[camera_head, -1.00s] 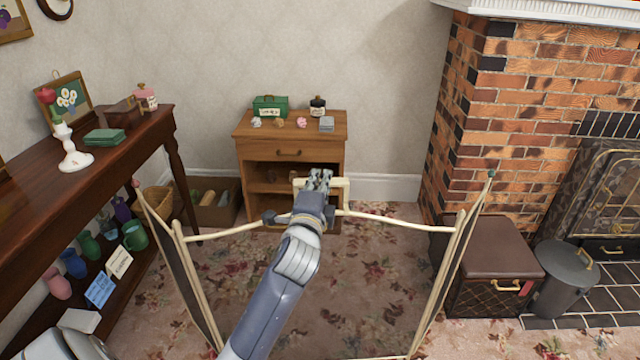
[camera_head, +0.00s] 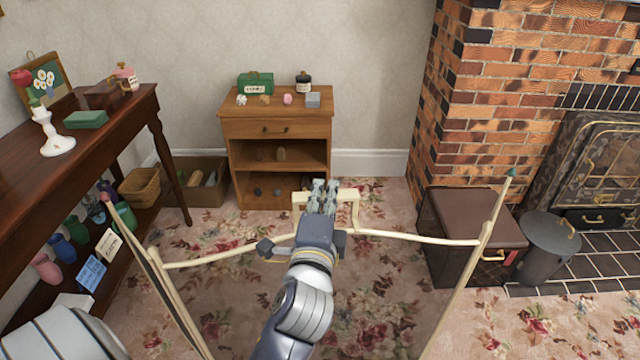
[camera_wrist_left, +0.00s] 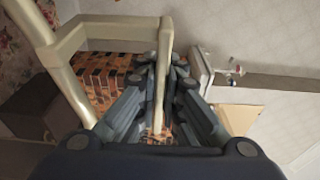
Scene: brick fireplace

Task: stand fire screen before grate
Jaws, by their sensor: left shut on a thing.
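The fire screen (camera_head: 415,238) is a folding screen with a cream frame, dark see-through mesh and side panels angled from the middle one. It is upright in front of me; its lower edge is out of view. My left gripper (camera_head: 322,197) is shut on the cream handle at its top middle. In the left wrist view, the gripper (camera_wrist_left: 160,75) has its fingers on both sides of the handle bar (camera_wrist_left: 165,50). The dark grate (camera_head: 590,165) sits in the brick fireplace at the far right, apart from the screen. My right gripper is not in view.
A brown chest (camera_head: 468,215) and a grey lidded bucket (camera_head: 545,250) stand between the screen and the hearth tiles (camera_head: 600,267). A wooden cabinet (camera_head: 277,130) is behind, and a dark side table (camera_head: 100,130) is at left. Floral carpet (camera_head: 560,325) is bare at lower right.

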